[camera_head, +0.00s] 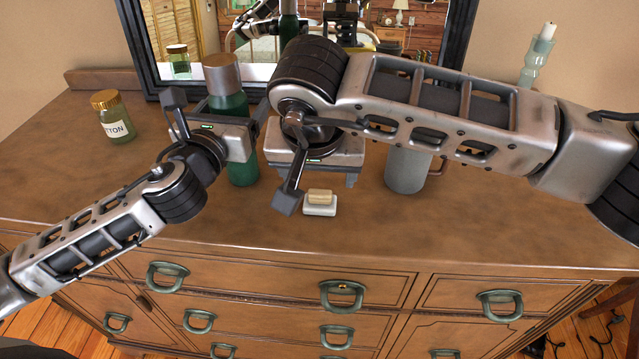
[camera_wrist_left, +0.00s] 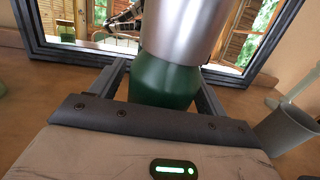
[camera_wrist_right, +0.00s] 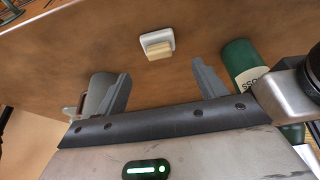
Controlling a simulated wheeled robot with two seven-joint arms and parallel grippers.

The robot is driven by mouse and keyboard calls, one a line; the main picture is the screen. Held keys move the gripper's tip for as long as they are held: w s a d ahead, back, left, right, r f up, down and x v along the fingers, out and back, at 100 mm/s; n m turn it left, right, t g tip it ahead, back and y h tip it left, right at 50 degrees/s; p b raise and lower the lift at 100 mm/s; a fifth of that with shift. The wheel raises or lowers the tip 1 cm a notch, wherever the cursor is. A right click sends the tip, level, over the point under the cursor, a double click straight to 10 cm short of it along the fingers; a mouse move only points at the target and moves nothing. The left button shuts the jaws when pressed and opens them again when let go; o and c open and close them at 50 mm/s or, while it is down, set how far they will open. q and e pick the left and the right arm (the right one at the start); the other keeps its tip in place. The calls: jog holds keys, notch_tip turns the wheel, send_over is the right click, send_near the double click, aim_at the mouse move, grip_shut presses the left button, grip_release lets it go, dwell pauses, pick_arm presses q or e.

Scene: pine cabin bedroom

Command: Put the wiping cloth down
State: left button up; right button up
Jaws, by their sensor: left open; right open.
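I see no wiping cloth in any view. My left gripper (camera_wrist_left: 163,88) is open, with its fingers on either side of a green bottle (camera_head: 243,168) with a silver cap. The bottle stands upright on the dresser and also shows in the left wrist view (camera_wrist_left: 165,80); I cannot tell whether the fingers touch it. My right gripper (camera_head: 315,178) is open and empty above the dresser top, beside the bottle. The right wrist view shows bare wood between its fingers (camera_wrist_right: 161,78).
The wooden dresser top (camera_head: 480,220) carries a labelled jar (camera_head: 113,118), a grey mug (camera_head: 406,172), and a pale bar on a white dish (camera_head: 320,210). A pale green candle holder (camera_head: 536,62) stands at the back right. A dark-framed mirror (camera_head: 455,40) rises behind. The front right is clear.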

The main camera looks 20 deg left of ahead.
jog(key=v, duration=0.5)
jog(key=shift+o, duration=0.4)
jog(key=shift+w+f, duration=0.1)
jog(key=shift+w, duration=0.25)
send_over(320, 192)
jog(key=s, duration=0.1)
jog(key=f, duration=0.6)
jog(key=shift+s+d, duration=0.2)
jog(key=shift+d, duration=0.05)
jog(key=shift+s+x, duration=0.15)
jog(key=shift+x, duration=1.2)
jog(key=shift+s+x, duration=0.15)
jog(key=shift+x, duration=1.2)
jog(key=c, duration=1)
